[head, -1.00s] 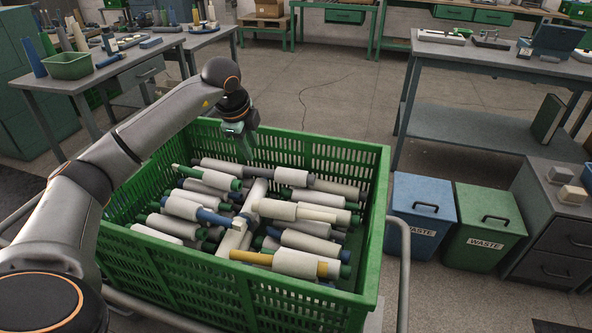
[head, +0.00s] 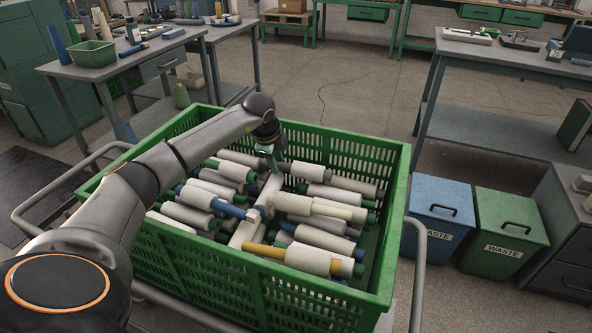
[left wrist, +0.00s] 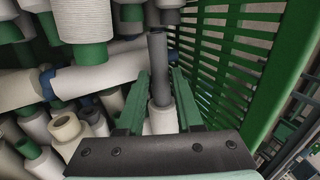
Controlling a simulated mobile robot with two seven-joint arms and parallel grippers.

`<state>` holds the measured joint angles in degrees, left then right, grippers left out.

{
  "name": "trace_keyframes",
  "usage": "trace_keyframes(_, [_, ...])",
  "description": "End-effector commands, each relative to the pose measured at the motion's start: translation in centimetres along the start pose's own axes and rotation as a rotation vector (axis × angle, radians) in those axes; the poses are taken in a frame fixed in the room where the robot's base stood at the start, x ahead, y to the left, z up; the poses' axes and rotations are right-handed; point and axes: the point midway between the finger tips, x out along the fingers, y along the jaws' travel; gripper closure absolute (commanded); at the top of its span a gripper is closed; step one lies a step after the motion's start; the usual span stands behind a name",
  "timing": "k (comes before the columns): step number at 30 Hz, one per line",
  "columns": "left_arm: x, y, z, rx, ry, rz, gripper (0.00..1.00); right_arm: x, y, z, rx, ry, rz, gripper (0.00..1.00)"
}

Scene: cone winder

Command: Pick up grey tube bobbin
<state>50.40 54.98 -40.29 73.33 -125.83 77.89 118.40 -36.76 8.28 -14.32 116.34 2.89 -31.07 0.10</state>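The grey tube bobbin (left wrist: 160,72) shows in the left wrist view as a bare grey tube with white yarn at its near end. My left gripper (left wrist: 160,90) has its two green fingers apart, one on each side of the tube. Narrow gaps seem to show beside the tube; whether the fingers touch it is unclear. In the head view, my left gripper (head: 273,160) is low over the pile near the crate's back, and my wrist hides part of what is below. A grey tube end (head: 327,176) shows to its right. My right gripper is out of view.
A green slatted crate (head: 398,215) holds many white bobbins with green, blue and yellow tubes, lying close together. Its wall (left wrist: 262,85) rises right of the gripper. Blue (head: 433,215) and green waste bins (head: 505,235) stand to the right.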

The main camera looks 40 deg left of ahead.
Motion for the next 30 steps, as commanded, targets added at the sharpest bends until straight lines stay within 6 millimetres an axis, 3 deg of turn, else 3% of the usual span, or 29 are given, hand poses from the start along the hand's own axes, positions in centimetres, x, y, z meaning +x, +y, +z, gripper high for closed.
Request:
trace_keyframes(9, [0.65,-0.01,0.0,0.0,0.0,-0.001,0.66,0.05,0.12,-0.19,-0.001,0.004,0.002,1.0])
trace_keyframes(18, [0.61,-0.02,0.0,0.0,0.0,-0.001,1.0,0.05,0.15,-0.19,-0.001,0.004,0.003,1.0])
trace_keyframes(30, [0.55,-0.07,0.0,-0.001,0.001,-0.002,1.0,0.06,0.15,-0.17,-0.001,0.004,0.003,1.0])
